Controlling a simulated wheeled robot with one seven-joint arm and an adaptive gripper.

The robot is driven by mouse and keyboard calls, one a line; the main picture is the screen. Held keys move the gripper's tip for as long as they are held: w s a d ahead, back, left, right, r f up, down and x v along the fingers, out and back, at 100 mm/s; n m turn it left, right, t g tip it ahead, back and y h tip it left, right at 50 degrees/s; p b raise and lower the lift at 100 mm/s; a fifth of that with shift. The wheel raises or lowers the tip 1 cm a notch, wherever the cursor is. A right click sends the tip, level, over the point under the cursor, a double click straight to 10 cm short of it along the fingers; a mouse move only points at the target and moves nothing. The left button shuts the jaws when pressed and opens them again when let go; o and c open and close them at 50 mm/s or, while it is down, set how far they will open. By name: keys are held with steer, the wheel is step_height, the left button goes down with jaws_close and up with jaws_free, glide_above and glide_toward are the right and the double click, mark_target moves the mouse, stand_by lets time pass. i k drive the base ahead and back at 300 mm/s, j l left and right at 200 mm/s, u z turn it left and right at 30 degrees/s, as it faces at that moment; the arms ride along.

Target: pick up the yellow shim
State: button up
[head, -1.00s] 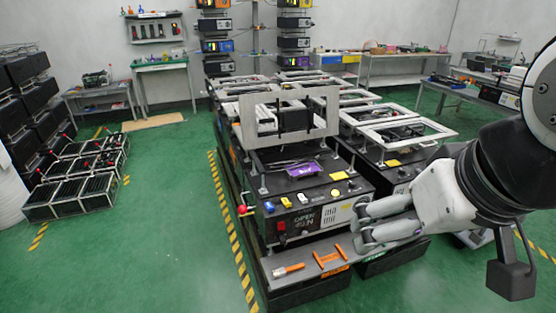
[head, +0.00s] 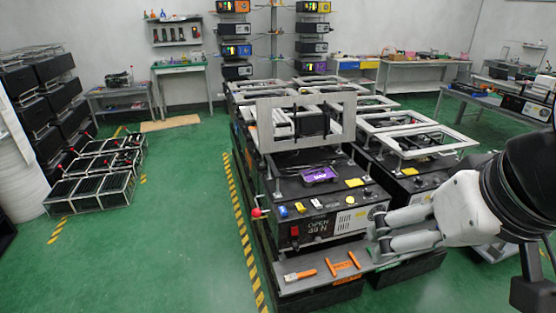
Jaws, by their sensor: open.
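A small flat yellow piece, which looks like the yellow shim (head: 355,182), lies on the top of the black fixture box, right of a purple item (head: 319,174). A similar yellow piece (head: 410,171) lies on the neighbouring box to the right, so I cannot be sure which is the shim. My gripper (head: 374,233) reaches in from the right, its fingers apart and empty. In the picture its tips are below and slightly right of the nearer yellow piece, in front of the box's right front corner. They appear clear of the piece; exact depth is hard to tell.
An upright grey frame (head: 262,126) stands on the box behind the purple item. A red-knobbed lever (head: 257,212) sticks out at left. Orange-handled tools (head: 308,274) lie on the front ledge (head: 300,288). More fixtures stand behind and right. Green floor at left is open.

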mark_target(300, 207)
steer(key=i+j, duration=0.3)
steer(key=i+j+z, duration=0.1)
steer(key=i+j, duration=0.2)
steer(key=j, duration=0.25)
steer(key=i+j, duration=0.25)
steer(key=j, duration=0.2)
steer(key=i+j, duration=0.3)
steer(key=j, duration=0.15)
steer(key=z, duration=0.05)
